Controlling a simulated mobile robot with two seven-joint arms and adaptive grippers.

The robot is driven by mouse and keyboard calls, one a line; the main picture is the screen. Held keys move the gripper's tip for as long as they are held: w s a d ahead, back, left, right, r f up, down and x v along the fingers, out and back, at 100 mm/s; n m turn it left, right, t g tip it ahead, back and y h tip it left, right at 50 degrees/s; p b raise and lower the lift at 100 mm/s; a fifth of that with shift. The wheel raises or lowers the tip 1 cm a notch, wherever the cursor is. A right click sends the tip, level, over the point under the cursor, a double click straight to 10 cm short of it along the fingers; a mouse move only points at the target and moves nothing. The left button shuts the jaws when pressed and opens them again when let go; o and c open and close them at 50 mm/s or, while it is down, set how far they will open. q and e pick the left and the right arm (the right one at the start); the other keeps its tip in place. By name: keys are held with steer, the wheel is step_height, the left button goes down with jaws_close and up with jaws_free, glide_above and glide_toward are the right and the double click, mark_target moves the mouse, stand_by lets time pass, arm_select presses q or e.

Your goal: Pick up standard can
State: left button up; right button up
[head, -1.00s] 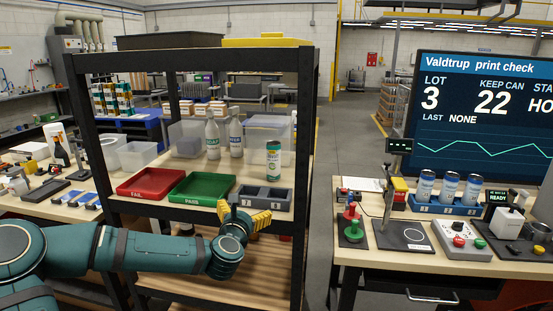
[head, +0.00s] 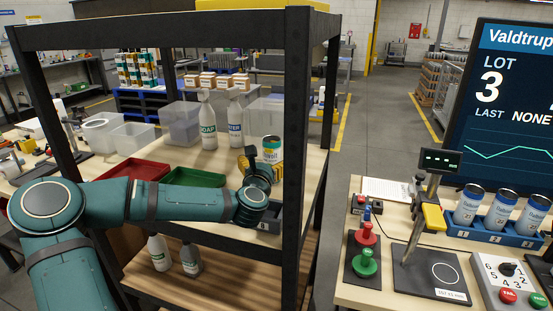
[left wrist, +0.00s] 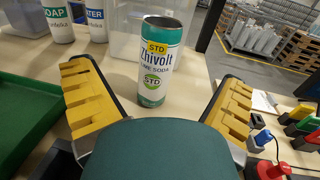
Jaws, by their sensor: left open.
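The standard can (head: 271,149), white and teal with a yellow STD band, stands upright on the rack's upper shelf. In the left wrist view the can (left wrist: 162,68) stands ahead, in line with the gap between my yellow finger pads, with space on both sides. My left gripper (head: 257,166) is open and empty, just in front of the can at shelf height. Its spread fingers also frame the left wrist view (left wrist: 156,78). In the head view the gripper hides the can's lower part. My right gripper is not in view.
A black rack post (head: 297,130) stands close right of the gripper. A green tray (head: 195,177) and red tray (head: 137,169) lie left, with soap (head: 208,125) and water bottles (head: 235,125) behind. A grey divided holder (head: 268,223) sits partly behind my arm.

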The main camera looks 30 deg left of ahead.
mark_target(273, 144)
arm_select(q)
steer(key=x, duration=1.2)
steer(key=shift+d+f, duration=0.1)
steer(key=shift+c, duration=0.2)
steer(key=c, duration=0.8)
